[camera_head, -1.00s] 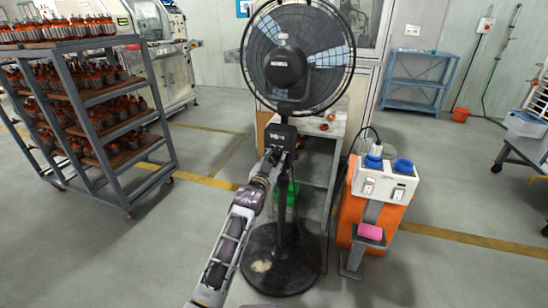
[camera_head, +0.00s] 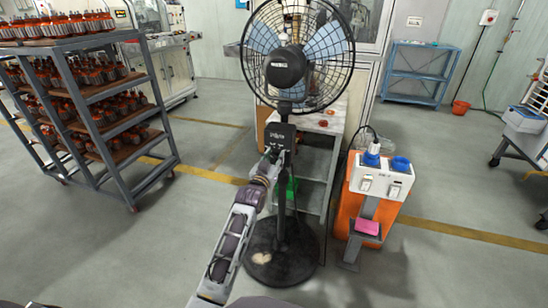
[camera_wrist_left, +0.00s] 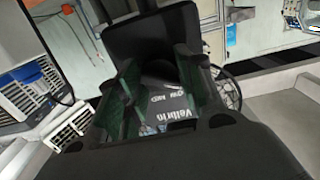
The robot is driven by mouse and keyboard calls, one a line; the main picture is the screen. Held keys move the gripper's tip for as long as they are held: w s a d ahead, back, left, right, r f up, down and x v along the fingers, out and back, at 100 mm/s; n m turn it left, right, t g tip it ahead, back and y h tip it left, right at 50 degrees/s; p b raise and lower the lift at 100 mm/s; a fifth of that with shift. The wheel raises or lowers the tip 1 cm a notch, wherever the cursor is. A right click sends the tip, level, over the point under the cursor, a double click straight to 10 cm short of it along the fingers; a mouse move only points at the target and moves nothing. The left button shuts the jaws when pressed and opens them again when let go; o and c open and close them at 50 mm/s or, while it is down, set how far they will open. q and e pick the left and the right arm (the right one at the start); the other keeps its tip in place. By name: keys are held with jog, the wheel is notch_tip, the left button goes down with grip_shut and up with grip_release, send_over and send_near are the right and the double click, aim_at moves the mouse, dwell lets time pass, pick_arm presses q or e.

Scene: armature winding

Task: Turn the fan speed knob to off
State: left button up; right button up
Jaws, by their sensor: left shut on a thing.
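The black pedestal fan (camera_head: 288,68) stands upright in the middle of the head view, with its control box (camera_head: 281,134) on the pole below the fan head. My left gripper (camera_head: 272,154) is at the lower front of this box. In the left wrist view, the dark green fingers of my left gripper (camera_wrist_left: 160,88) stand on either side of a dark part at the control box (camera_wrist_left: 170,110), whose white lettering shows between them. The gripper is shut on the fan speed knob, which is mostly hidden by the fingers and hard to make out. My right gripper is not in view.
A grey rack (camera_head: 104,105) with several orange-and-metal armatures stands at left. An orange-and-white unit (camera_head: 378,180) with blue sockets stands right of the fan. A workbench (camera_head: 318,127) is behind the fan. Open floor lies left and front right.

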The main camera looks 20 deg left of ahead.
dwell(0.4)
pick_arm(q)
jog(key=o, duration=1)
jog(key=shift+o, duration=0.2)
jog(key=shift+s, duration=0.1)
jog(key=s, duration=1.1)
jog(key=shift+s+a, duration=0.2)
jog(key=shift+s, duration=0.15)
jog(key=shift+f, duration=0.1)
